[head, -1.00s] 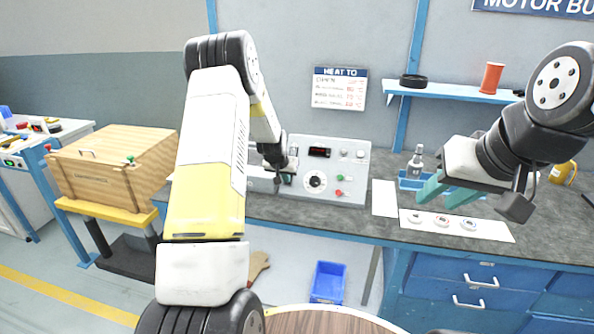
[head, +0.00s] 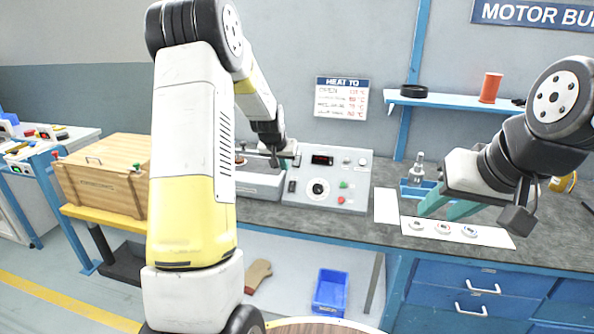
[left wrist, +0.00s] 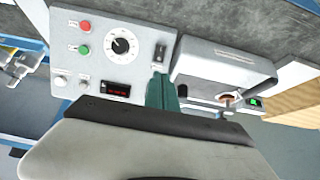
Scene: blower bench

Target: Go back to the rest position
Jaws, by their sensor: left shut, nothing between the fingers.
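My left gripper (left wrist: 162,92) shows in the left wrist view as teal fingers closed together with nothing between them. They are in front of the grey control box (left wrist: 105,45), near its black switch (left wrist: 160,55). In the head view the end of my left arm is small and dark above the left side of the control box (head: 330,180), and its fingers are hard to make out. My right gripper (head: 446,207) has its two teal fingers apart and empty, over the bench near the white strip with round pieces.
A grey unit with a recess (left wrist: 225,65) adjoins the control box. The bench also holds a white strip (head: 490,238) with 3 round pieces and a blue tray (head: 412,190). A wooden crate (head: 105,178) stands left, and a blue bin (head: 330,290) is below.

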